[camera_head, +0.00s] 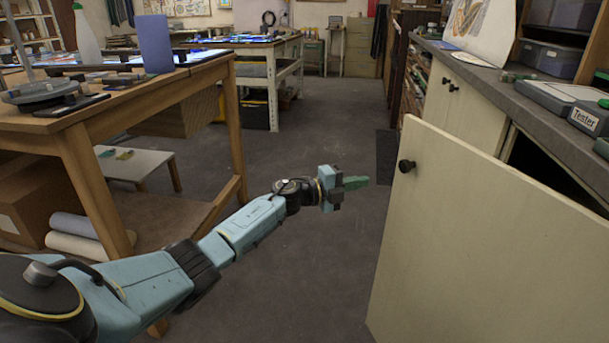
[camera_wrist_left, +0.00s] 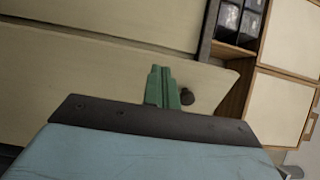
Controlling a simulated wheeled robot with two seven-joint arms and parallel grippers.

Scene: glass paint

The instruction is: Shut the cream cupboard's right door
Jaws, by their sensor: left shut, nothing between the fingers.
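The cream cupboard's right door (camera_head: 470,240) stands open in the head view, swung out into the aisle, with a dark round knob (camera_head: 406,166) near its free upper edge. The dark inside of the cupboard (camera_head: 545,165) shows behind it. My left gripper (camera_head: 356,183) is shut and empty, to the left of the door and a little lower than the knob. In the left wrist view the green fingers (camera_wrist_left: 162,88) are together, with the knob (camera_wrist_left: 187,96) just right of them in the picture. I cannot tell whether they touch the door. My right gripper is not in view.
The cupboard's grey worktop (camera_head: 480,72) carries a box marked Tester (camera_head: 587,118) and other cases. A wooden workbench (camera_head: 150,92) stands at the left, with a low white stool (camera_head: 135,163) beyond its leg. The floor (camera_head: 290,130) between is clear.

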